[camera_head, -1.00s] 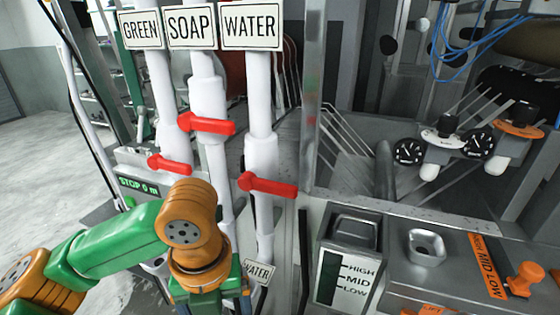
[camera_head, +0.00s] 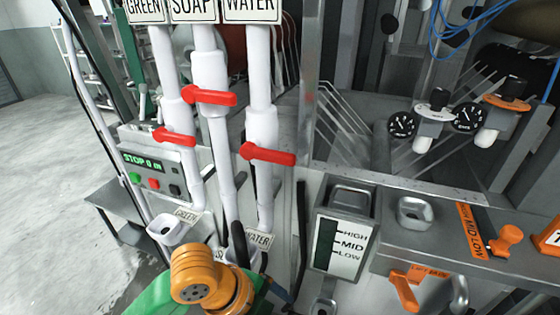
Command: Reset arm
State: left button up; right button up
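My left arm comes in from the bottom left, with a green link and an orange wrist joint (camera_head: 205,280) low in the head view. Dark parts just beyond the wrist, near the funnels under the pipes, may belong to my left gripper, but its fingers are not clear. I cannot tell whether it is open or holds anything. My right arm and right gripper are out of view.
White pipes carry GREEN, SOAP and WATER signs (camera_head: 252,10) and red valve handles (camera_head: 268,154). A STOP panel (camera_head: 152,172) stands left. A level gauge (camera_head: 340,245), metal cup (camera_head: 416,213) and orange lever (camera_head: 404,288) are right. Grey floor (camera_head: 50,200) lies open at left.

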pick_arm(q)
jog(key=s+a+f+n+t+y, duration=0.1)
jog(key=s+a+f+n+y, duration=0.25)
jog(key=a+f+n, duration=0.6)
jog(key=s+a+f+n+t+y, duration=0.15)
jog(key=s+a+f+n, duration=0.45)
jog(key=n, duration=0.7)
notch_tip(320, 180, down, 14)
jog(key=g, duration=0.2)
jog(key=s+a+f, duration=0.2)
jog(key=s+f, duration=0.8)
jog(key=s, duration=0.3)
jog(key=shift+a+f+m+g, duration=0.2)
jog(key=shift+f+m+g, duration=0.1)
jog(key=shift+m+g, duration=0.15)
